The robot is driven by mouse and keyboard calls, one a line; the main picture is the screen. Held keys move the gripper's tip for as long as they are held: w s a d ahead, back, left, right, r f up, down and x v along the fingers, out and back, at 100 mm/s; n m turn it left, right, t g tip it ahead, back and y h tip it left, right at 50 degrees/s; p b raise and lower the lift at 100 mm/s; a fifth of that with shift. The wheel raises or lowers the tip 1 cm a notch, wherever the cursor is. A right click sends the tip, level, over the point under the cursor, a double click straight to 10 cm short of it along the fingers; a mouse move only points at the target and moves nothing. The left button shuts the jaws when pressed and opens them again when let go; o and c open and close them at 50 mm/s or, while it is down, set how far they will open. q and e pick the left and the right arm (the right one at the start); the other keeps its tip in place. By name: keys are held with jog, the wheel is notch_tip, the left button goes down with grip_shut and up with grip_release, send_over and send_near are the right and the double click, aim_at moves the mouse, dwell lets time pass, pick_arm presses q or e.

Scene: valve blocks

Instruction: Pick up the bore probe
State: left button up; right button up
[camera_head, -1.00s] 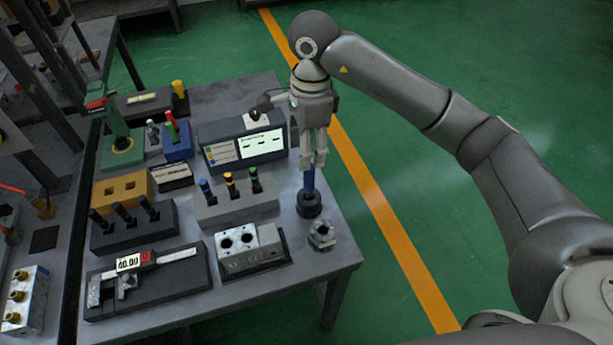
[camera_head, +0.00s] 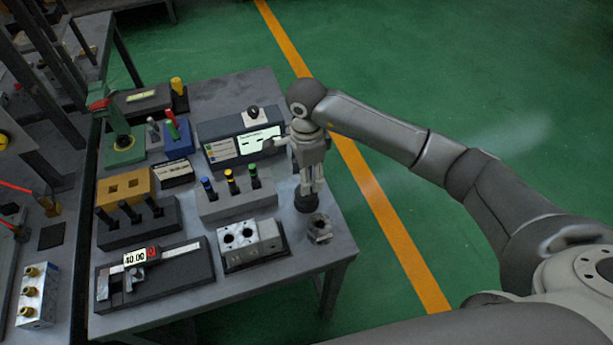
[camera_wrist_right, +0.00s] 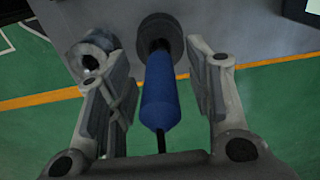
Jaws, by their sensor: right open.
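The bore probe (camera_wrist_right: 159,95) has a blue handle and stands in a round black holder (camera_wrist_right: 160,35) in the right wrist view. My right gripper (camera_wrist_right: 155,80) is open, with one finger on each side of the blue handle and a visible gap on both sides. In the head view my right gripper (camera_head: 309,188) points down over the black holder (camera_head: 306,203) near the table's right edge. There the gripper hides the blue handle. My left gripper is not in view.
A metal nut-like fitting (camera_head: 320,229) stands close in front of the holder. A bored metal block (camera_head: 250,242) and a rack of colour-topped tools (camera_head: 235,203) are to the left. A display box (camera_head: 243,143) stands behind. Green floor is open right of the table.

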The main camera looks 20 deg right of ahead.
grip_shut()
dwell(0.3)
